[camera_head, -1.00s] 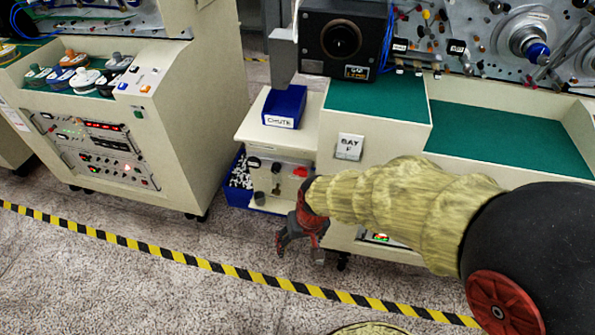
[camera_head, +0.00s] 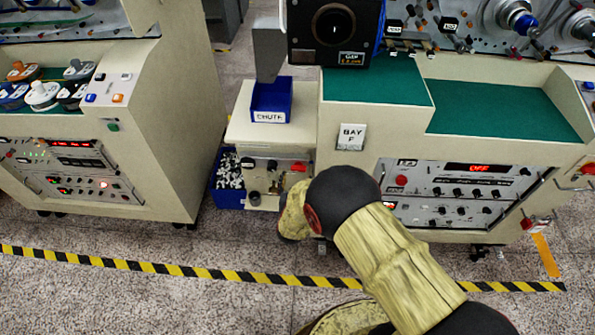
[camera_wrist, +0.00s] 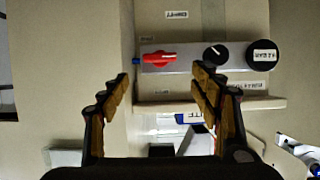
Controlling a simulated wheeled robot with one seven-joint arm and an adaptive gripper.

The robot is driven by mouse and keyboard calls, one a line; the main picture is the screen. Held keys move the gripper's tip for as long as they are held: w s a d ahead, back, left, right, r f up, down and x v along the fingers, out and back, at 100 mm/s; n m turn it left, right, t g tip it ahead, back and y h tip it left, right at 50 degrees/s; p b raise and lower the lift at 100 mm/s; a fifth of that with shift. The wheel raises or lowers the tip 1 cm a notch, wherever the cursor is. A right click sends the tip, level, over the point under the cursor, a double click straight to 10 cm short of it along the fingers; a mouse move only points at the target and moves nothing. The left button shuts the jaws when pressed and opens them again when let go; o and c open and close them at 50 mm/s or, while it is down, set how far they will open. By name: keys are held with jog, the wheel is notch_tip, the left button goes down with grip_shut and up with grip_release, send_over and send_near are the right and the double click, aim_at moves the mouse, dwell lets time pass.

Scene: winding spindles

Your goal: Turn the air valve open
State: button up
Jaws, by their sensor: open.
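The red valve handle (camera_head: 299,166) is on the small cream cabinet's front panel under the chute. In the wrist view the handle (camera_wrist: 160,57) lies roughly horizontal on a grey strip, with a small blue fitting at its left end. My gripper (camera_wrist: 160,76) is open and empty, with one finger on each side below the handle in the picture. The fingers appear apart from it; the exact distance is unclear. In the head view my yellow-sleeved arm reaches toward the panel's front and hides the gripper.
A black pointer knob (camera_wrist: 215,54) and a round black labelled knob (camera_wrist: 263,55) sit beside the handle. A blue chute bin (camera_head: 272,101) stands on the cabinet. A blue bin of small parts (camera_head: 228,180) is to its left. A striped floor line (camera_head: 190,271) crosses the front.

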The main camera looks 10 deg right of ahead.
aim_at(298, 169)
jog(key=b+x, duration=0.1)
jog(key=x, duration=0.2)
jog(key=b+x, duration=0.1)
jog(key=x, duration=0.2)
jog(key=shift+f, duration=0.25)
jog(key=shift+w+d+f+b, duration=0.15)
jog(key=shift+w+b, duration=0.3)
jog(key=shift+w, duration=0.1)
jog(key=shift+c, duration=0.3)
jog(key=c, duration=1.1)
